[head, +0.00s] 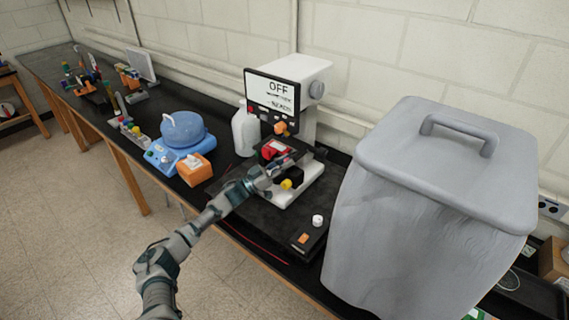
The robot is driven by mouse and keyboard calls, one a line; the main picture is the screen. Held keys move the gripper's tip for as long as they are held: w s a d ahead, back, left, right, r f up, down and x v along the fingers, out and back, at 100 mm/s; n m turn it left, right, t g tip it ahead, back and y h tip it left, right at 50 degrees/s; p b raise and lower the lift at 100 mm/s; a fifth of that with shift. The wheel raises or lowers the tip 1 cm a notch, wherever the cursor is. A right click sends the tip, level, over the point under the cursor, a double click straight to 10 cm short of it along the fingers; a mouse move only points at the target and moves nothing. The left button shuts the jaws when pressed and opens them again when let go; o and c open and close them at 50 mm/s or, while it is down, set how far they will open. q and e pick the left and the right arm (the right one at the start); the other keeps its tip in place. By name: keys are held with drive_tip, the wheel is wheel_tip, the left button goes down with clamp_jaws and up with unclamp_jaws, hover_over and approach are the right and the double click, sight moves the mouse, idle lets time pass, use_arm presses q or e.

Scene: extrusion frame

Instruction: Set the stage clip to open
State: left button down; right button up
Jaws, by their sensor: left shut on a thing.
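A white microscope (306,74) stands on the black bench with a screen (272,90) that reads OFF. Its dark stage (294,157) sits low on the front, with a red part (273,149) on top that may be the stage clip. My left gripper (279,166) reaches in from the left to the stage. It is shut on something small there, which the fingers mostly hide. A yellow knob (286,184) shows just below the fingers. I cannot make out the clip's position. My right gripper is not in view.
A large grey lidded bin (430,210) stands close on the right. A blue round device (183,140), an orange tissue box (195,169) and a white bottle (245,131) stand left of the microscope. A black box with a white knob (311,236) lies at the front edge.

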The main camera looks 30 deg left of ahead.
use_arm(q)
drive_tip(key=shift+f, duration=0.3)
drive_tip(key=c, duration=1.1)
unclamp_jaws()
drive_tip(key=shift+w, duration=0.1)
drive_tip(key=shift+o, duration=0.2)
drive_tip(key=shift+r, duration=0.1)
drive_tip(key=v, duration=1.2)
drive_tip(key=shift+a, duration=0.1)
